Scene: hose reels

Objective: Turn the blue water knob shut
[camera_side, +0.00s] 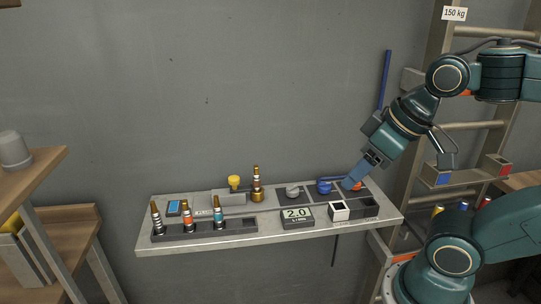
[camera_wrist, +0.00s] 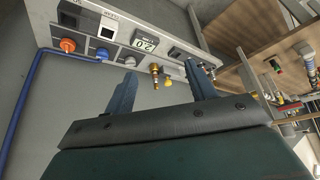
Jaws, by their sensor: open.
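The blue water knob (camera_side: 324,187) sits on a dark panel on the shelf, between a grey knob (camera_side: 292,190) and an orange knob (camera_side: 357,186). In the wrist view the blue knob (camera_wrist: 102,54) is left of my fingers and apart from them. My gripper (camera_side: 352,184) comes down from the upper right. In the side view its blue fingers overlap the orange knob, right of the blue one; contact cannot be told. In the wrist view my gripper (camera_wrist: 160,88) has its fingers wide apart with nothing between them.
A "2.0" display (camera_side: 296,213) and a white-rimmed box (camera_side: 339,210) stand in front of the knobs. A brass fitting (camera_side: 257,186) and yellow knob (camera_side: 235,182) are farther left. Several nozzles stand in a dark rack (camera_side: 240,226). A blue pipe (camera_side: 385,80) rises behind my gripper.

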